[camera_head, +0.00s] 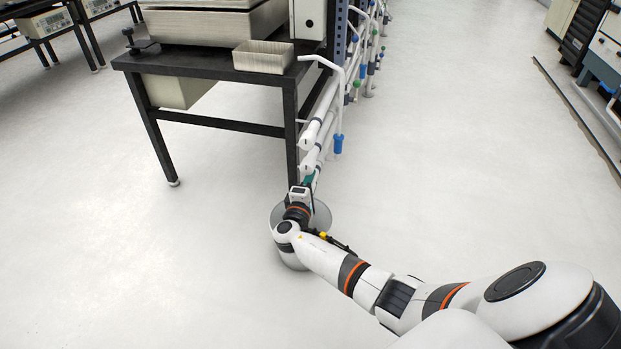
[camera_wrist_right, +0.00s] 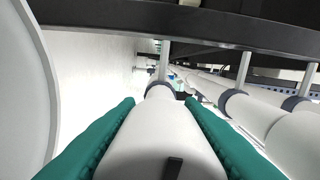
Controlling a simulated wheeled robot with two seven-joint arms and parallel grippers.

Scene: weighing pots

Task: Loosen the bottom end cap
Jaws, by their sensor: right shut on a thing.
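White pipes run along the side of the bench frame, and the lower pipe (camera_head: 308,161) ends near my right gripper. My right gripper (camera_head: 308,182) is low by the bench's front leg. In the right wrist view its teal fingers lie on both sides of a white rounded end cap (camera_wrist_right: 158,135) and are shut on it. The cap has a dark slot-like mark on it. A grey collar (camera_wrist_right: 159,88) shows behind the cap. In the head view the cap is mostly hidden by my gripper and wrist. My left gripper is not in view.
A round pale bucket (camera_head: 322,218) stands on the floor under my right wrist. An upper pipe (camera_head: 312,130) and a bent white tube with a blue end (camera_head: 338,144) are close above. The black bench (camera_head: 205,65) carries an open tray (camera_head: 263,58). The floor in front is clear.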

